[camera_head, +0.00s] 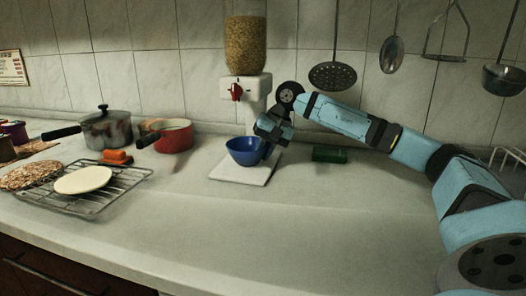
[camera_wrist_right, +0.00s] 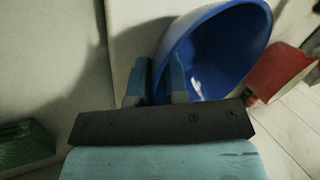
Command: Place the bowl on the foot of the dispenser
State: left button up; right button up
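The blue bowl (camera_head: 241,151) is upright at the white square foot (camera_head: 243,176) of the dispenser, over its back part. I cannot tell whether its base fully touches the foot. The dispenser has a clear grain-filled hopper (camera_head: 246,45) and a white body (camera_head: 259,88) with a red knob. My right gripper (camera_head: 266,149) is at the bowl's right side. In the right wrist view its two close-set fingers (camera_wrist_right: 157,78) straddle the rim of the bowl (camera_wrist_right: 222,48), one inside and one outside, and appear shut on it. My left gripper is not in view.
Left of the foot are a red pan (camera_head: 172,139), a lidded grey pot (camera_head: 107,130) and a wire rack (camera_head: 112,184) with flat rounds. A green block (camera_head: 329,154) lies right of the foot. Utensils hang on the wall. The front counter is clear.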

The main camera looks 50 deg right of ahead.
jog(key=shift+o, duration=1.4)
jog(key=shift+r, duration=0.25)
jog(key=p+v, duration=0.2)
jog(key=shift+d+r, duration=0.1)
jog(key=shift+r, duration=0.2)
jog(key=s+d+b, duration=0.3)
jog(key=s+d, duration=0.1)
jog(key=shift+d+f, duration=0.1)
jog(key=shift+f, duration=0.25)
jog(key=s+d+b, duration=0.1)
jog(key=d, duration=0.1)
jog(key=s+d+b, duration=0.2)
jog(key=shift+s+d+r+b, duration=0.1)
jog(key=shift+s+r+b, duration=0.1)
jog(key=shift+s+b, duration=0.1)
jog(key=shift+s+d+r, duration=0.2)
jog(key=shift+s+d, duration=0.15)
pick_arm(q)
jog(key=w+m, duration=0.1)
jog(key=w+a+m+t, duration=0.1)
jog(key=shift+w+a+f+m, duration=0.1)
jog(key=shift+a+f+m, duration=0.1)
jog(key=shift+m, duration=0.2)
